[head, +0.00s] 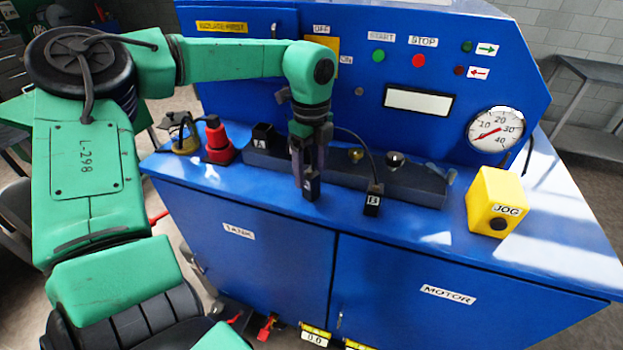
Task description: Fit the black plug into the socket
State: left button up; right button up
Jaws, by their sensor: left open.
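A dark grey bar (419,186) with several fittings lies along the blue bench top. A black block marked A (262,137) stands at the bar's left end. A black piece marked B (372,203), with a black cable running up from it, sits at the bar's front edge. Another small black piece with a white mark (312,188) is at my left gripper's fingertips. My left gripper (309,177) points down in front of the bar and is open; I cannot tell if its fingers touch this piece. I cannot tell which fitting is the socket. My right gripper is out of view.
A red part (217,143) and a yellow-and-grey part (183,134) stand left of the bar. A yellow JOG box (495,202) stands to the right. The blue control panel (430,75) rises behind. The bench top between bar and JOG box is clear.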

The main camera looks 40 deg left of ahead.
aim_at(311, 173)
pick_arm(q)
notch_tip(311, 173, down, 4)
jog(key=shift+w+a+r+p, duration=0.1)
jog(key=shift+p, duration=0.85)
jog(key=shift+a+f, duration=0.1)
jog(key=shift+f, duration=0.1)
grip_shut()
